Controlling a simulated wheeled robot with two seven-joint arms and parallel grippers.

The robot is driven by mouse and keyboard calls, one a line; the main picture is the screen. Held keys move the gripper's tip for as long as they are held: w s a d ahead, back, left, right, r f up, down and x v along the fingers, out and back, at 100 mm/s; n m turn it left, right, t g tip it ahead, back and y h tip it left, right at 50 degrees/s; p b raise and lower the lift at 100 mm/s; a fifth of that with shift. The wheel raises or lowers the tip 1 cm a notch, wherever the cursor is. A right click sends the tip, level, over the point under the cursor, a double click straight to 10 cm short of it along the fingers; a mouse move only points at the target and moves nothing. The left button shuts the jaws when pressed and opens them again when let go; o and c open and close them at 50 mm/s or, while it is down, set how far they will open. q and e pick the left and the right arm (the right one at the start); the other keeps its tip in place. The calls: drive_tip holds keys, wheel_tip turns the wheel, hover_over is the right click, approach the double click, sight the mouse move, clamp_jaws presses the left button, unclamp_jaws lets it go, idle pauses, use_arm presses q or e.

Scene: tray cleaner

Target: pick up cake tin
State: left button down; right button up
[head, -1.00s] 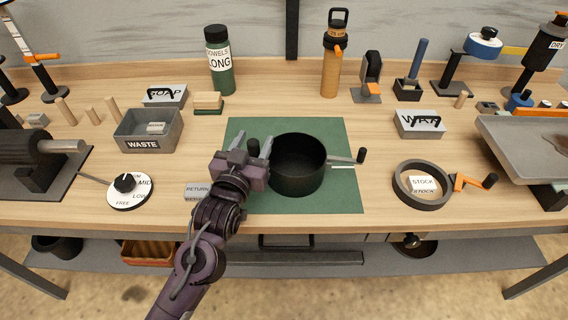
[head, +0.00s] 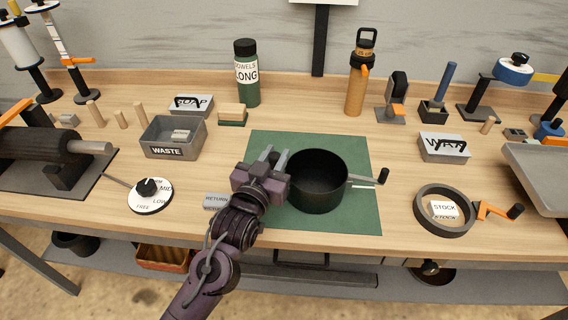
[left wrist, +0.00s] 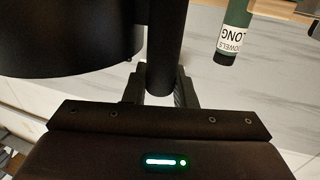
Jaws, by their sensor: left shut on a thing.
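The cake tin (head: 318,184) is a round, black, open-topped pan upright on the green mat (head: 355,222). A thin rod with a black knob (head: 383,176) sticks out from its right side. My left gripper (head: 273,158) is at the tin's left side, shut on a dark upright grip of the tin. In the left wrist view this black cylindrical grip (left wrist: 166,45) stands between the fingers (left wrist: 160,92), with the dark tin wall (left wrist: 70,40) beside it at upper left. My right gripper is not in view.
A grey WASTE bin (head: 173,140) and a round dial (head: 150,196) lie to the left. A green bottle (head: 246,75) and an orange bottle (head: 356,85) stand behind the mat. A STOCK ring (head: 445,227) with an orange crank is at right.

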use_arm(q)
drive_tip(key=shift+r, duration=0.6)
wheel_tip(320, 180, up, 19)
drive_tip(key=p, duration=0.1)
drive_tip(key=shift+f, duration=0.15)
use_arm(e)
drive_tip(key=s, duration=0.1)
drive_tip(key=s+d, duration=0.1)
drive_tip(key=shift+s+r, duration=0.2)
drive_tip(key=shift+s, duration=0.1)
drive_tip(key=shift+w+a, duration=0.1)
